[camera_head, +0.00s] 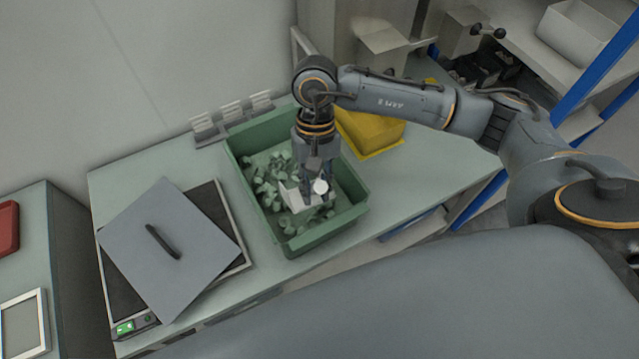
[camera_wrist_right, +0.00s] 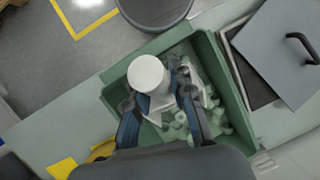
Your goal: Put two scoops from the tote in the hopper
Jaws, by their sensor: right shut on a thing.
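The green tote (camera_head: 357,214) stands on the bench and holds many pale green caps (camera_head: 268,180); it also shows in the wrist view (camera_wrist_right: 232,103). My right gripper (camera_head: 314,184) points down inside the tote's outline, over its near part. It is shut on a white scoop (camera_head: 291,196), whose round white handle end (camera_wrist_right: 148,74) sits between the fingers (camera_wrist_right: 155,96). The scoop's body is low among the caps, partly hidden by the gripper; I cannot tell how full it is. My left gripper is not in view. I cannot identify a hopper in these frames.
A grey square lid with a black handle (camera_head: 187,259) lies askew on a black-topped scale (camera_head: 209,200) left of the tote. A yellow bin (camera_head: 377,133) stands right behind the tote. Small grey holders (camera_head: 233,110) line the wall. The bench right of the tote is clear.

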